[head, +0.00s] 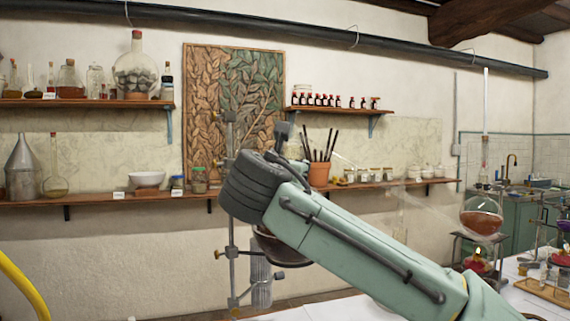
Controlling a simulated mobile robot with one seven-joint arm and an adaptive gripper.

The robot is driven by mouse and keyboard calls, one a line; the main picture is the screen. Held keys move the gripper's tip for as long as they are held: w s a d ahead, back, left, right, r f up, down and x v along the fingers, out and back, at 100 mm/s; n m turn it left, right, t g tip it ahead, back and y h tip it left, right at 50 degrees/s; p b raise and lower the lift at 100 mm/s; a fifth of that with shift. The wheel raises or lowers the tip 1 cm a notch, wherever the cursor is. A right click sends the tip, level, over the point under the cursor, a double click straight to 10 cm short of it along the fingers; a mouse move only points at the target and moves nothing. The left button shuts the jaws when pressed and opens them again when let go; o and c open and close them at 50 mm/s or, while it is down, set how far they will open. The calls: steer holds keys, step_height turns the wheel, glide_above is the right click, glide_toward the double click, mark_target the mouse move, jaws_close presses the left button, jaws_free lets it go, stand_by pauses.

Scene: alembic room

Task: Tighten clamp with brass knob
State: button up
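A thin metal stand (232,262) rises left of my arm and carries several small clamps and fittings. An upper fitting (229,117) sits near the rod's top. A dark rounded bowl (268,245) shows partly behind my arm. My arm crosses from the lower right and ends in a dark ribbed joint in front of the stand. My gripper's fingers cannot be made out beyond this joint.
A round flask of brown liquid (481,219) stands on a support at right, above a red-lit vessel (478,262). Wall shelves (110,199) hold glassware and jars behind. A yellow hose (22,287) curves at lower left. Bare white tabletop (335,308) shows below my arm.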

steer(key=shift+c, duration=0.5)
steer(key=c, duration=1.1)
